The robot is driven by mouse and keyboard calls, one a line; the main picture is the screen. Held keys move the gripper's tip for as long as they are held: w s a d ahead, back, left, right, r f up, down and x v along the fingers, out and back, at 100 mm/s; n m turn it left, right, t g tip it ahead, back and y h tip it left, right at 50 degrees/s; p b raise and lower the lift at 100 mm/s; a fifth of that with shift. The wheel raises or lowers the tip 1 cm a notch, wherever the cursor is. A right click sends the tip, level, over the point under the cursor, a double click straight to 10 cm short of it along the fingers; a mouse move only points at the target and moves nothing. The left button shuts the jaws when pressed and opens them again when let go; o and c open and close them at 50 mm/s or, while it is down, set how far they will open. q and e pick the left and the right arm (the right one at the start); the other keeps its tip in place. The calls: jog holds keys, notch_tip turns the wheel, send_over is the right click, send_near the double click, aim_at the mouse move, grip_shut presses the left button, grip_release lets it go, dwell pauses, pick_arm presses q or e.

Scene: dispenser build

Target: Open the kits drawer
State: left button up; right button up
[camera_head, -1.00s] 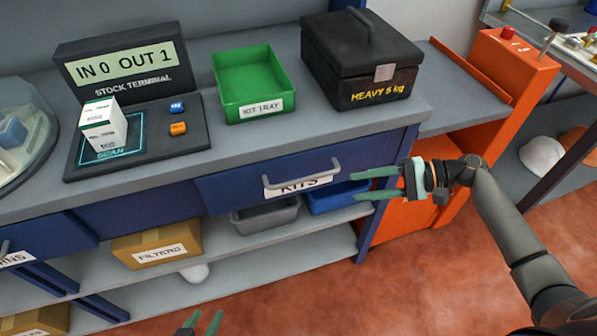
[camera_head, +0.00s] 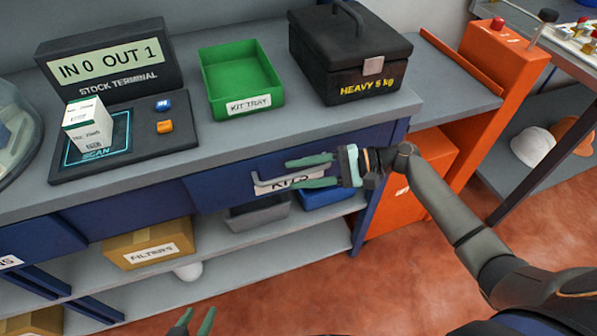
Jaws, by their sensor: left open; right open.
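The kits drawer (camera_head: 222,188) is a blue front under the grey counter, and it looks shut. Its grey bar handle (camera_head: 262,186) sits above a white KITS label, which my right gripper partly covers. My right gripper (camera_head: 290,173) is open in front of the drawer, with one finger above the right part of the handle and the other below it. I cannot tell whether the fingers touch the handle. My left gripper (camera_head: 195,325) is open and empty at the bottom edge, well below and in front of the drawer.
On the counter (camera_head: 230,140) stand the stock terminal (camera_head: 108,65) with a white box (camera_head: 88,125), a green kit tray (camera_head: 212,93) and a black heavy box (camera_head: 340,85). Below are a grey bin (camera_head: 258,213), a blue bin (camera_head: 325,196) and a FILTERS carton (camera_head: 120,250). An orange unit (camera_head: 505,85) stands right.

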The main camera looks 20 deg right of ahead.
jog(key=shift+w+a+f, duration=0.1)
jog(key=shift+a, duration=0.25)
jog(key=shift+c, duration=0.3)
grip_shut()
dwell(1.0)
